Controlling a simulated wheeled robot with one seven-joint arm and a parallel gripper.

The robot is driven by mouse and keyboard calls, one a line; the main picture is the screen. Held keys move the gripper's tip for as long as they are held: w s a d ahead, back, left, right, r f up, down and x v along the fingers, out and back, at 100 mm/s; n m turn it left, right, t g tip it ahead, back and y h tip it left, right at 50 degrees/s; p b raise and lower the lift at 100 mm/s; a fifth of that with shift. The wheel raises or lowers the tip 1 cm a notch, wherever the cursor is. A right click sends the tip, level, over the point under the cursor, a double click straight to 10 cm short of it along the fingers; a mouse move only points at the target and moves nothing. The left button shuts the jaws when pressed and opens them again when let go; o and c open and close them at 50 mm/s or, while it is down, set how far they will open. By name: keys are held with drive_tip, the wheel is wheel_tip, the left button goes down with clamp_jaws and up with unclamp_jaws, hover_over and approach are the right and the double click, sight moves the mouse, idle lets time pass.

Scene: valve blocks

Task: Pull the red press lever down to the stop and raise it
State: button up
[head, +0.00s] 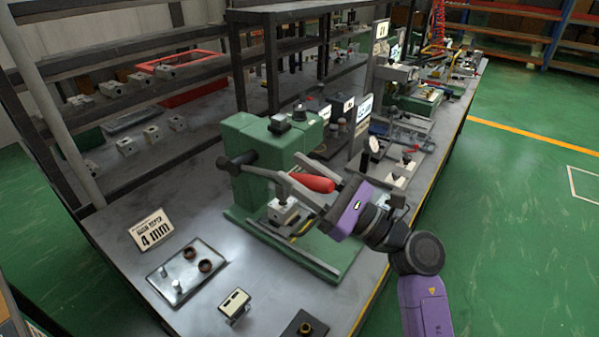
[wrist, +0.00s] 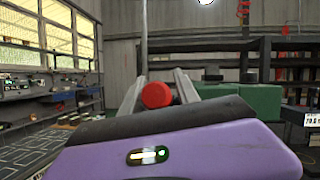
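The green press (head: 252,150) stands on its green base plate (head: 335,262) near the front of the bench. Its lever has a red handle (head: 312,182), which points right from the dark pivot (head: 236,162) and slopes slightly. My gripper (head: 290,168) reaches in from the right with its two grey fingers on either side of the red handle. In the wrist view, the round end of the red handle (wrist: 156,95) shows between the fingers (wrist: 158,78). The fingers look apart, with a gap at least on the right. A light metal block (head: 283,212) sits under the press.
A "4 mm" sign (head: 152,229) and a metal plate with rings (head: 187,270) are at the front left. A small light block (head: 235,303) and a dark plate (head: 304,326) lie near the front edge. Signs and a gauge (head: 374,146) stand behind my gripper.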

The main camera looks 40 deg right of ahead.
clamp_jaws()
idle(1.2)
